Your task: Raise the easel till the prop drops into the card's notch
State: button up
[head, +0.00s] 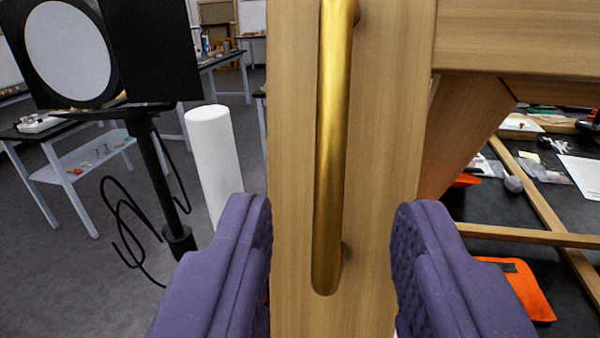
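A wooden easel (290,130) fills the middle of the head view, with a broad upright member close in front of me. A brass bar handle (333,150) runs vertically along it. My gripper (333,245) has two purple padded fingers, one on each side of the wooden member and the handle's lower end. The fingers stand wide apart, with the handle between them and not gripped. Whether either pad touches the wood is not clear. I cannot make out the prop, the card or its notch.
On the right, a dark worktop (480,215) carries wooden bars (545,205), an orange pouch (520,290) and a white sheet (582,175). On the left are a white cylinder (215,160), a black stand with cables (155,170) and tables (85,165) on open grey floor.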

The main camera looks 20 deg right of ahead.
aim_at(332, 166)
jog(key=x, duration=0.7)
jog(key=shift+d, duration=0.1)
grip_shut()
